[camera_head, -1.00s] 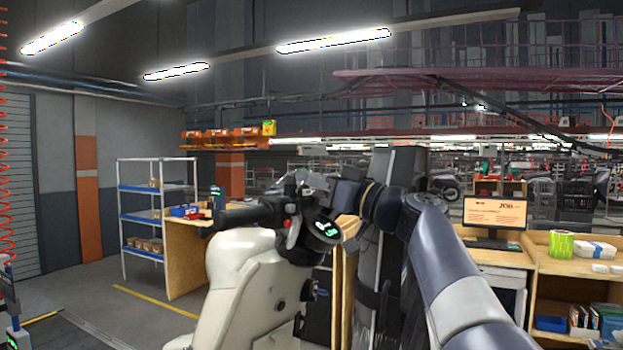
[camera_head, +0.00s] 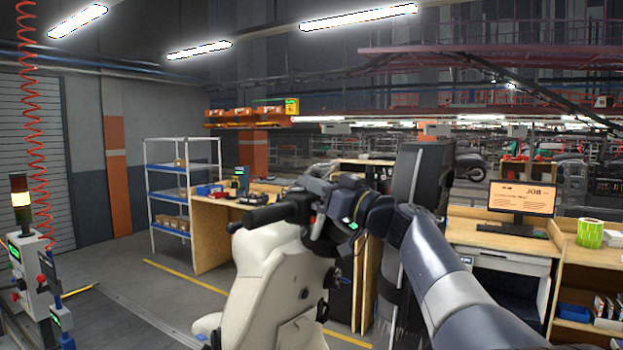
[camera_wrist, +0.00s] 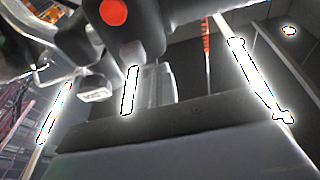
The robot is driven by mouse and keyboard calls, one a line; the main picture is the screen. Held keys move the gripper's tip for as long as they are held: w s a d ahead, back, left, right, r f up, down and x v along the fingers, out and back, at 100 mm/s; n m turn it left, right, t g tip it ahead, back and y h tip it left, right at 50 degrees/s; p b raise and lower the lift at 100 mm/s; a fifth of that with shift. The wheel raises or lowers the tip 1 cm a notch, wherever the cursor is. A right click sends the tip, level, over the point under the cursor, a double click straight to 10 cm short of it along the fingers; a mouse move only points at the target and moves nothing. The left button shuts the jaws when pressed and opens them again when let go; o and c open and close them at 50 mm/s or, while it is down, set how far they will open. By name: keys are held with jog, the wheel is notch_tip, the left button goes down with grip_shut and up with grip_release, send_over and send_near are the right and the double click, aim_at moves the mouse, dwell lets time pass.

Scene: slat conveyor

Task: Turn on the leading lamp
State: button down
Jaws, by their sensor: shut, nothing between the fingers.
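A cream scooter (camera_head: 272,275) stands in the middle of the head view, with a black handlebar and grip (camera_head: 268,215) on top. No lit lamp shows on it, and its front lamp cannot be made out. My arm comes from the lower right and its dark wrist, with a small green light, overlaps the handlebar. My gripper is hard to make out there. In the wrist view my gripper (camera_wrist: 150,85) looks shut and empty, below dark blurred parts. A round red button (camera_wrist: 113,12) shows close by at the top. Whether the gripper touches anything cannot be told.
A control post (camera_head: 35,265) with a lit signal tower (camera_head: 20,195) stands at left. A blue-shelved rack (camera_head: 182,190) and a wooden bench (camera_head: 215,225) are behind the scooter. A monitor (camera_head: 522,198) stands on a desk at right. The floor left of the scooter is clear.

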jog(key=shift+f+b, duration=0.15)
jog(key=shift+b, duration=0.2)
jog(key=shift+f+b, duration=0.4)
jog(key=shift+b, duration=0.7)
jog(key=shift+d+f+t+y+b, duration=0.15)
jog(key=shift+t+y+b, duration=0.15)
jog(key=shift+b, duration=0.75)
jog(key=shift+r, duration=0.35)
jog(key=b+v, duration=0.5)
jog(key=v, duration=0.5)
jog(key=shift+s+d+f, duration=0.2)
jog(key=shift+s+f, duration=0.05)
jog(key=shift+s, duration=0.05)
